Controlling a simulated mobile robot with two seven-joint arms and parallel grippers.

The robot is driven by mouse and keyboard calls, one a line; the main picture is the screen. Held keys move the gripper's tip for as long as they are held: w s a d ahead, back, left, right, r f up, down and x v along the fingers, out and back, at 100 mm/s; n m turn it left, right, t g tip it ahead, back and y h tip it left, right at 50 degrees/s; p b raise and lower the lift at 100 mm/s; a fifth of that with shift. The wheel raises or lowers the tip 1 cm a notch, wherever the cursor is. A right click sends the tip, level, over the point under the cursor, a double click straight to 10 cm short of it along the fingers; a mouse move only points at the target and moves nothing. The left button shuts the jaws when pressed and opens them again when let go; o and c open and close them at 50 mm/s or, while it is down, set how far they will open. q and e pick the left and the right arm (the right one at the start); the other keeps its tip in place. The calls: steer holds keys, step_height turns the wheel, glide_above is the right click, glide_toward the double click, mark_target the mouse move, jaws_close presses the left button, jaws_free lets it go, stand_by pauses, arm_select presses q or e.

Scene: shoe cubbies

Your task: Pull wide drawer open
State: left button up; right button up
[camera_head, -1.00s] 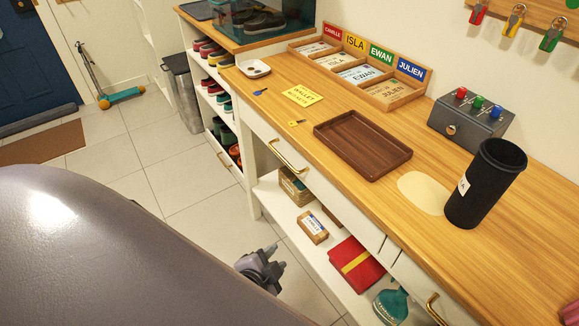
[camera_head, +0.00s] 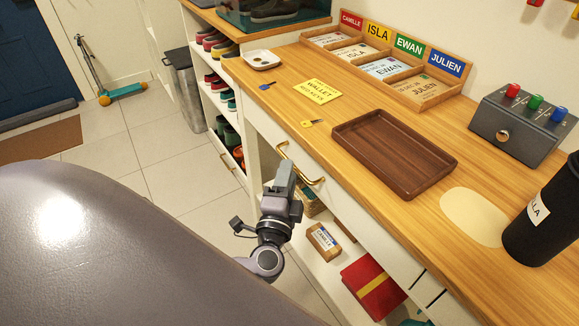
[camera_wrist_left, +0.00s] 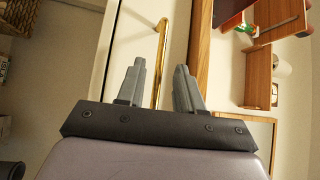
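The wide white drawer (camera_head: 350,212) sits under the wooden counter, its front flush with the unit. Its brass bar handle (camera_head: 282,151) is partly covered by my left gripper (camera_head: 286,168) in the head view. In the left wrist view the handle (camera_wrist_left: 161,40) runs upright between the two grey fingers of my left gripper (camera_wrist_left: 159,66). The fingers stand apart with clear gaps to the bar, so it is open at the handle and not closed on it. The white drawer front (camera_wrist_left: 134,35) lies behind. My right gripper is not in view.
On the counter (camera_head: 400,225) stand a brown tray (camera_head: 395,150), a yellow note (camera_head: 317,91), a key (camera_head: 312,123) and a black cup (camera_head: 545,222). The shelf below holds a small labelled box (camera_head: 324,241) and a red folded item (camera_head: 372,288). Open floor lies left.

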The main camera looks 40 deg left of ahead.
arm_select(q)
steer(key=shift+x, duration=1.25)
jaws_close()
steer(key=shift+s+f, duration=0.1)
steer(key=shift+s, duration=0.05)
